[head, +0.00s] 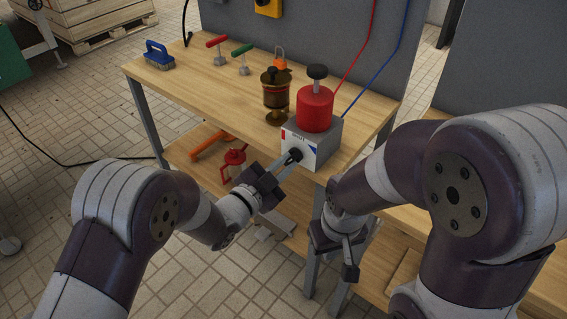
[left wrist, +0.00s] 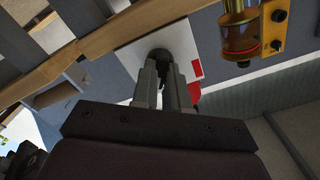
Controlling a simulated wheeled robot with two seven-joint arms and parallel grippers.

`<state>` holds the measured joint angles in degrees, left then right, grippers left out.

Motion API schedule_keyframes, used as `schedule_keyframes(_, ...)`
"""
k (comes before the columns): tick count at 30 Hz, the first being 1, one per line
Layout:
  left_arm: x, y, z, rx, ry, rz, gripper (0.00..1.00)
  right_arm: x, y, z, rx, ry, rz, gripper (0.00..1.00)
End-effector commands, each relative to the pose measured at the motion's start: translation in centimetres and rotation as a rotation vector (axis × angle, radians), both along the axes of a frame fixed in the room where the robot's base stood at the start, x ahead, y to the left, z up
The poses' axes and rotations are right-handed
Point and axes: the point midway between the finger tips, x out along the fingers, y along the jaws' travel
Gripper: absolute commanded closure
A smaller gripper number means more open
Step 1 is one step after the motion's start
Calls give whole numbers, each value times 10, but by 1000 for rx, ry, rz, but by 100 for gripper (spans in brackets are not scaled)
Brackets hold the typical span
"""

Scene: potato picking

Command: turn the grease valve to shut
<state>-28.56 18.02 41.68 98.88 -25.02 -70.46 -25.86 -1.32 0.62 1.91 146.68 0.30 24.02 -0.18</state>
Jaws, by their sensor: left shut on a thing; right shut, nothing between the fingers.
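The grease valve is a grey box (head: 318,142) with a red cylinder (head: 315,108) on top, at the front right of the wooden bench. Its front face carries a black knob (head: 295,154) between a red and a blue mark. My left gripper (head: 290,160) is shut on the knob from the front. In the left wrist view, the fingers (left wrist: 168,82) close around the black knob (left wrist: 160,57) on the pale front plate (left wrist: 135,45); part of the knob is hidden. My right gripper (head: 348,258) is shut and empty, low in front of the bench, apart from the valve.
On the bench (head: 200,88) stand an amber glass oiler (head: 275,95), a red-handled tool (head: 217,47), a green-handled tool (head: 242,55), an orange padlock (head: 280,60) and a blue brush (head: 159,55). The bench's left part has free room.

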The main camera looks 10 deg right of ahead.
Motion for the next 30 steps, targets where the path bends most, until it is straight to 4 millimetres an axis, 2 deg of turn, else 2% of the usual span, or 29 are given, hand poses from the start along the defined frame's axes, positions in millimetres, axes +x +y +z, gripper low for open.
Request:
schedule_keyframes(15,-1,0,0,-262,341,1,100,0,0,15,0,0,0,100)
schedule_keyframes(30,-1,0,-1,-368,477,1,100,0,0,20,0,0,0,100)
